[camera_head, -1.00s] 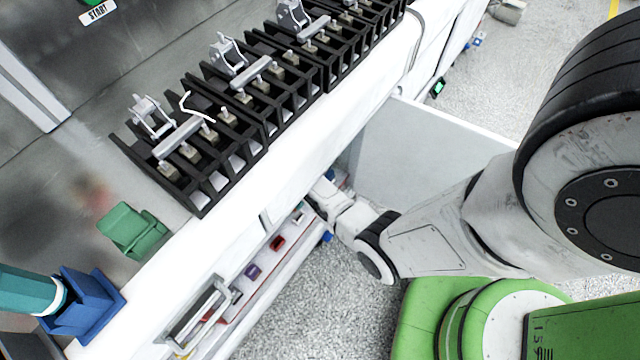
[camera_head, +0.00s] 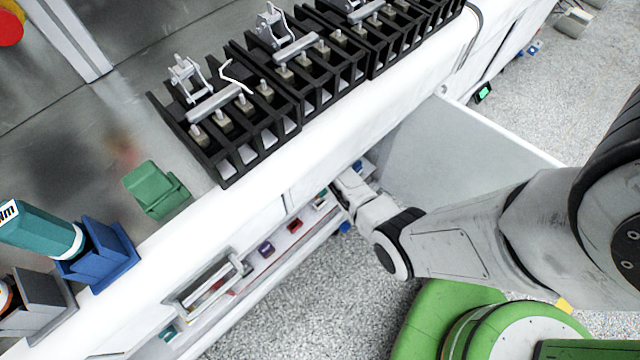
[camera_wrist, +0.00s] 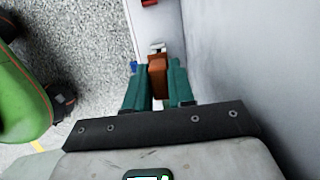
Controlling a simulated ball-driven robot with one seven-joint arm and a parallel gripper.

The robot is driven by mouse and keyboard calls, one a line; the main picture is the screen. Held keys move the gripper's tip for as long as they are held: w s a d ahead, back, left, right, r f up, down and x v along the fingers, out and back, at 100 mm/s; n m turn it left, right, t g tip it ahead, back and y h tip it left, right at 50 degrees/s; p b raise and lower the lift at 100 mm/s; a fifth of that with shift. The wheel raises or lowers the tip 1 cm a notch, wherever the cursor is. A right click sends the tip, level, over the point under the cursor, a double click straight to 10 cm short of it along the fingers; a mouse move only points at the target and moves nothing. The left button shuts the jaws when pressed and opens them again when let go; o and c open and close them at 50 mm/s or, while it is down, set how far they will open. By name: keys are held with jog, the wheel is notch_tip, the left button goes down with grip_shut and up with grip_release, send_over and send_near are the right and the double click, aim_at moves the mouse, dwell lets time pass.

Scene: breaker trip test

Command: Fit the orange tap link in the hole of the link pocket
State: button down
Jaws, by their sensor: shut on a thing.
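My gripper (camera_wrist: 158,85) has two dark green fingers, shut on an orange-brown block (camera_wrist: 157,72), which looks like the orange tap link. The block stands between the fingertips, its far end beyond them. A small pale metal piece (camera_wrist: 157,46) shows just past it; I cannot tell whether they touch. In the head view my wrist reaches down beside the white bench front, and the fingers and the link are hidden or too small to make out. I cannot pick out the link pocket or its hole for certain.
A low shelf under the bench holds a purple piece (camera_head: 265,249) and a red piece (camera_head: 294,226). A white panel (camera_head: 450,140) stands out right of my wrist. Black terminal blocks (camera_head: 225,165), a green holder (camera_head: 155,190) and a blue holder (camera_head: 105,260) stand on the bench.

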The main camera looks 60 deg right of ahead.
jog(key=shift+d+b+x, duration=0.2)
jog(key=shift+b+x, duration=0.45)
jog(key=shift+x, duration=0.3)
jog(key=shift+d+b+x, duration=0.2)
jog(key=shift+b+x, duration=0.45)
jog(key=shift+x, duration=0.3)
jog(key=shift+s+f+b, duration=0.2)
jog(key=shift+f+b, duration=0.95)
jog(key=shift+f, duration=0.8)
dwell(0.7)
jog(key=c, duration=0.9)
grip_release()
jog(key=p+v, duration=0.4)
jog(key=v, duration=0.6)
jog(key=shift+d+r, duration=0.2)
jog(key=shift+r, duration=0.2)
